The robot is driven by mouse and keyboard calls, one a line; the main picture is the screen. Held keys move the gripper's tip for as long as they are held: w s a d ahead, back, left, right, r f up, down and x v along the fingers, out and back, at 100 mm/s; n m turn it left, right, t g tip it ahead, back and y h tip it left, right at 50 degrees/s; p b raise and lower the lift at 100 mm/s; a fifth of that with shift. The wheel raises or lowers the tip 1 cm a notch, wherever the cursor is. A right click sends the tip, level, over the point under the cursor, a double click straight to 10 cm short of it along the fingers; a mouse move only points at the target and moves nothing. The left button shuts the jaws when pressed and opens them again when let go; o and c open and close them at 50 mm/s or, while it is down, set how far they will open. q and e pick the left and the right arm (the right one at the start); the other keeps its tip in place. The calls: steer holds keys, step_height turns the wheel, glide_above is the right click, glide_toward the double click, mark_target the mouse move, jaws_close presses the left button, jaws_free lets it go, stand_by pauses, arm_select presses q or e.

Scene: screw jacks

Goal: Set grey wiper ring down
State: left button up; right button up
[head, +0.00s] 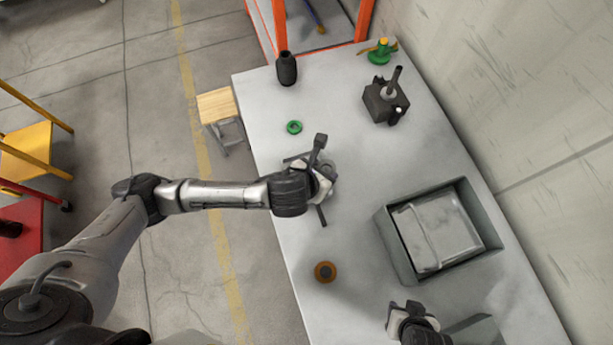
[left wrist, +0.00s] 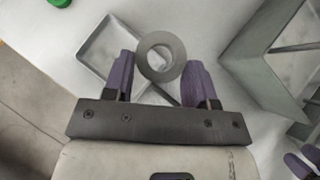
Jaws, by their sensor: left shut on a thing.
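The grey wiper ring (left wrist: 161,57) is a flat grey ring with a round hole. In the left wrist view it sits between the two purple fingers of my left gripper (left wrist: 161,66), which is shut on it. A shallow grey tray (left wrist: 96,47) shows beneath and behind the ring; I cannot tell whether the ring touches it.
The grey table (head: 350,150) carries a green ring (head: 294,127), a black bottle-shaped part (head: 286,70), a dark jack block (head: 386,102), a green part (head: 380,55) and a brown round part (head: 325,271). A deep grey bin (head: 396,245) stands right. Table surface between them is clear.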

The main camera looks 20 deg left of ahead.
mark_target(287, 162)
arm_select(q)
step_height(287, 162, down, 6)
steer(key=s+d+b, duration=0.1)
steer(key=b, duration=0.1)
steer(key=shift+m+h, duration=0.3)
steer(key=w+a+f, duration=0.1)
steer(key=a+f, duration=0.1)
steer(key=a, duration=0.1)
steer(key=w+a+f, duration=0.2)
steer(key=a, duration=0.1)
steer(key=w+a+f+b, duration=0.1)
steer(key=w+a+f, duration=0.1)
steer(key=a, duration=0.1)
steer(key=shift+f, duration=0.25)
arm_select(e)
step_height(287, 162, down, 4)
steer(key=shift+d+f, duration=0.1)
arm_select(q)
steer(key=shift+f+b, duration=0.4)
steer(key=shift+f, duration=1.7)
arm_select(e)
steer(key=shift+f, duration=0.3)
